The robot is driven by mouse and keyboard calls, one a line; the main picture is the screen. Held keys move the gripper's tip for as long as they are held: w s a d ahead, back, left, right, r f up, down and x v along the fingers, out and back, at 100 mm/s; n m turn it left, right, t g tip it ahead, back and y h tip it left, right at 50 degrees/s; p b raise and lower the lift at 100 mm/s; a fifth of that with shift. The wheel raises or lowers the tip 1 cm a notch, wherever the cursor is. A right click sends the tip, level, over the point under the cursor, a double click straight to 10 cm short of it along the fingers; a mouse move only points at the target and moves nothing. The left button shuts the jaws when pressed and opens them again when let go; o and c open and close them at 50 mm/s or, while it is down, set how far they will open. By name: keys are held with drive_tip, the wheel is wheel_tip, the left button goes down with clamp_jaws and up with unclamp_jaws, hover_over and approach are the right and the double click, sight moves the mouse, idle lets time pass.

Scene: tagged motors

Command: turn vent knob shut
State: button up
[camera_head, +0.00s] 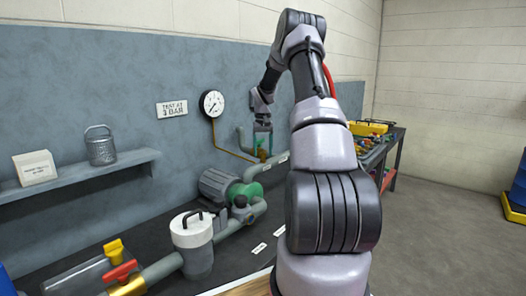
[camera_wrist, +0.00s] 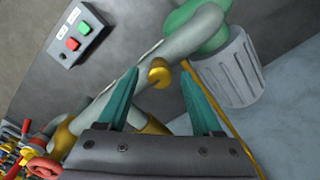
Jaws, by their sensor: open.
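A small brass vent knob (camera_wrist: 159,75) sits on the side of a grey pipe (camera_wrist: 190,43) in the wrist view. My gripper (camera_wrist: 160,71) is open, with one green finger on each side of the knob. I cannot tell whether either finger touches it. In the head view my gripper (camera_head: 263,143) points down over the brass fitting (camera_head: 263,156) on the pipework behind the pump. The knob's turn position is not readable there, as the fingers partly cover it.
A green pump with a grey motor (camera_head: 217,184) stands in front on the dark bench. A pressure gauge (camera_head: 212,103) hangs on the wall, with a brass-coloured line below it. A button box (camera_wrist: 80,36) and a red valve handle (camera_wrist: 44,168) lie left in the wrist view.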

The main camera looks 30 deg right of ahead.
clamp_jaws()
drive_tip(key=shift+m, duration=0.3)
drive_tip(key=m, duration=0.3)
drive_tip(key=shift+m, duration=0.4)
drive_tip(key=m, duration=0.4)
drive_tip(key=shift+m, duration=0.3)
drive_tip(key=m, duration=0.4)
drive_tip(key=shift+m, duration=2.4)
